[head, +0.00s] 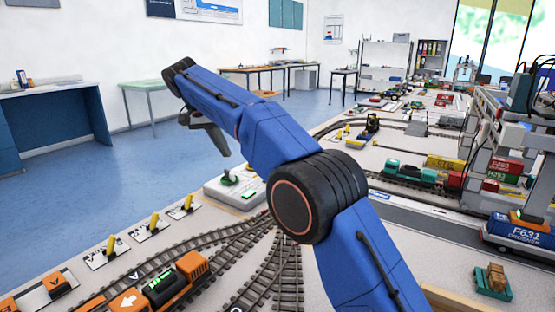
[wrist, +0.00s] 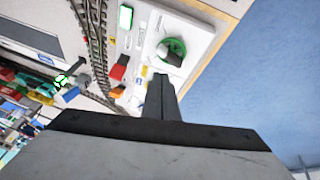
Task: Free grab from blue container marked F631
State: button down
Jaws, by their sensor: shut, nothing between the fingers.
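The blue container marked F631 (head: 518,233) sits at the right edge of the head view, below a grey gantry crane (head: 487,120). A small orange and dark piece (head: 527,219), perhaps the grab, rests on or just over its top; I cannot tell whether it is caught. My gripper (head: 218,143) hangs at the end of the raised blue arm, far left of the container, above the table's far-left edge. In the wrist view my gripper (wrist: 160,92) is shut and empty, pointing near a white control box with a green knob (wrist: 172,48). The container does not show clearly there.
The white control box (head: 236,186) stands at the table's left edge. Yellow levers (head: 154,221), tracks and an orange locomotive (head: 160,285) fill the near left. A teal locomotive (head: 409,172) and stacked containers stand at right. A crate on a green cart (head: 493,279) is at lower right.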

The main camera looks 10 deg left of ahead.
jog(key=n, duration=0.1)
jog(key=d+n, duration=0.1)
jog(key=n, duration=0.1)
jog(key=w+n, duration=0.1)
jog(key=shift+d+r, duration=0.25)
jog(key=shift+d, duration=0.1)
jog(key=w+d+n+t, duration=0.1)
jog(key=d+n, duration=0.2)
jog(key=n, duration=0.7)
jog(key=w+d+n+t, duration=0.1)
jog(key=d+n, duration=0.3)
jog(key=n, duration=0.6)
jog(key=w+d+r+n+t, duration=0.1)
jog(key=d+n, duration=0.3)
jog(key=n, duration=0.6)
jog(key=shift+d, duration=0.15)
jog(key=x, duration=1)
jog(key=shift+r, duration=0.1)
jog(key=shift+r, duration=0.15)
